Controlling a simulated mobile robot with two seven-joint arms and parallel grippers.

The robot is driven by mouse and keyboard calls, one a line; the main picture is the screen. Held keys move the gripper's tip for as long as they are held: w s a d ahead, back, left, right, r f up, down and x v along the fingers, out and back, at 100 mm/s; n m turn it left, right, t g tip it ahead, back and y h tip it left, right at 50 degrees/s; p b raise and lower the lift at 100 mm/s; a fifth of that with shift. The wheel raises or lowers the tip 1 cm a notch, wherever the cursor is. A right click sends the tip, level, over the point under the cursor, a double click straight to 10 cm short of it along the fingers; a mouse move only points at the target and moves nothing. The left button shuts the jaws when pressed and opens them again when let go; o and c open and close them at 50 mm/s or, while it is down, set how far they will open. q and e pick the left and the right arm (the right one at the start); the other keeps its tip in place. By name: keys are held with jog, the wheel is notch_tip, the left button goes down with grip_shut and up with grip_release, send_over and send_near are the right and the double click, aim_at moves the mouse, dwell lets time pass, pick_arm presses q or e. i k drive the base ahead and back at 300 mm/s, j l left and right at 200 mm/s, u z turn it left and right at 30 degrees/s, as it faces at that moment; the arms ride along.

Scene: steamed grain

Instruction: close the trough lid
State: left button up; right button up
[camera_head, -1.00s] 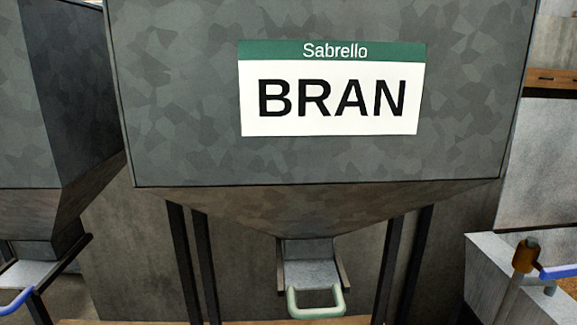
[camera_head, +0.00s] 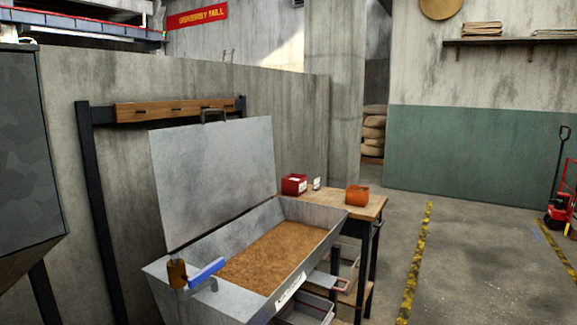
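The trough (camera_head: 328,215) stands in the lower middle of the head view, filled with brown grain (camera_head: 274,254). Its metal lid (camera_head: 215,180) stands open, tilted up along the trough's back edge, with a dark handle (camera_head: 213,115) on its top edge. Neither of my grippers is in view.
A wooden table (camera_head: 350,200) behind the trough holds a red box (camera_head: 294,184) and an orange box (camera_head: 357,195). A dark grey hopper (camera_head: 25,150) is at the left. Open floor (camera_head: 470,265) lies to the right, with a red pallet jack (camera_head: 558,210) at the far edge.

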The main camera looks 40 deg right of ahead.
aim_at(207, 174)
jog(key=l+z, duration=0.5)
jog(key=z, duration=0.2)
jog(key=i+l, duration=0.2)
jog(key=l, duration=0.2)
jog(key=i+l, duration=0.25)
jog(key=l, duration=0.15)
jog(key=i+l, duration=0.2)
jog(key=l, duration=0.15)
jog(key=i+l+u, duration=0.1)
jog(key=i+l, duration=0.15)
jog(key=l, duration=0.15)
jog(key=i+l, duration=0.2)
jog(key=l, duration=0.2)
